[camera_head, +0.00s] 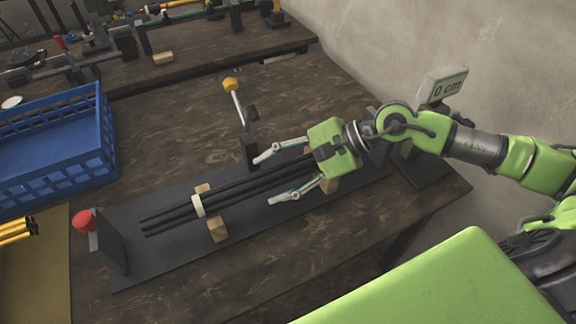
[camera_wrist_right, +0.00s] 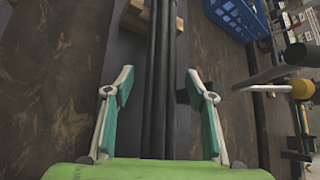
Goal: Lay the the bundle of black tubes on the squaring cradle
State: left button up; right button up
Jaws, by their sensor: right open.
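The bundle of black tubes (camera_head: 172,219) lies lengthwise over the squaring cradle (camera_head: 130,272), resting across its wooden blocks (camera_head: 217,230). A white band (camera_head: 198,206) goes around the tubes near their left part. My right gripper (camera_head: 266,179) is open above the right part of the bundle, one finger on each side of it. In the right wrist view the tubes (camera_wrist_right: 160,40) run between the two open fingers (camera_wrist_right: 160,72), with a gap on both sides. The gripper hides the tubes' right end in the head view. My left gripper is not in view.
A red knob (camera_head: 83,220) sits at the cradle's left end plate. A yellow-knobbed lever (camera_head: 231,86) stands behind the cradle. A blue crate (camera_head: 50,150) and yellow tubes (camera_head: 16,232) are at the left. A "0 cm" display (camera_head: 446,86) stands at the right, near the wall.

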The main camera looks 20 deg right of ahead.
aim_at(276, 176)
jog(key=v, duration=0.5)
jog(key=shift+s+d+r, duration=0.15)
jog(key=shift+d+r, duration=0.05)
jog(key=shift+d, duration=0.1)
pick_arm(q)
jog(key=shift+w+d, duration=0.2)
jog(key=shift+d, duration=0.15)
pick_arm(e)
jog(key=shift+v, duration=0.8)
jog(key=shift+r, duration=0.1)
